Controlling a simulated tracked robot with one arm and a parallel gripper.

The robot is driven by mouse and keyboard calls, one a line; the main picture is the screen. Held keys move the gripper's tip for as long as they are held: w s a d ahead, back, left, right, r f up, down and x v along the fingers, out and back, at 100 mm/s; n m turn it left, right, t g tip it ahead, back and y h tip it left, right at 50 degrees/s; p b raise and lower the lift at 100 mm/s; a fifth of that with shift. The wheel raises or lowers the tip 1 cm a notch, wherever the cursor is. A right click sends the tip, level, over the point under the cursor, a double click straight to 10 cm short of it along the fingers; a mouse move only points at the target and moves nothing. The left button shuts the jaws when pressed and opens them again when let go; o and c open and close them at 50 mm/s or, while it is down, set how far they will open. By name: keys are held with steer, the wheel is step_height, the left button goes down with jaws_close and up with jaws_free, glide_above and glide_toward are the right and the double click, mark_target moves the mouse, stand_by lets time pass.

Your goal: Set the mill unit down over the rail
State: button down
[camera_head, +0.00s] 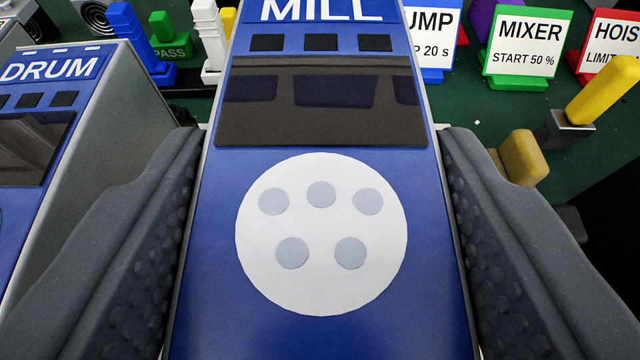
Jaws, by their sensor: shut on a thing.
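The mill unit (320,322) is a tall blue-fronted box marked MILL, with a dark window and a white disc bearing several grey dots. It fills the middle of the view. My gripper (318,235) is shut on it, one dark padded finger along each side. The rail is not visible; the unit's underside and what lies below it are hidden.
A similar DRUM unit (85,90) stands close on the left, near my left finger. Signs for the pump (436,35), mixer (523,45) and hoist (612,50) stand behind on a green surface (480,110). A yellow block (523,157) is near my right finger.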

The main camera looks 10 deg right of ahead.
steer(key=shift+f+b, duration=0.45)
steer(key=shift+f, duration=0.45)
steer(key=shift+c, duration=2.4)
jaws_free()
steer(key=shift+s, duration=0.15)
steer(key=v, duration=1.3)
steer(key=shift+s+a+p, duration=0.15)
steer(key=shift+s+p, duration=0.15)
steer(key=shift+p, duration=0.15)
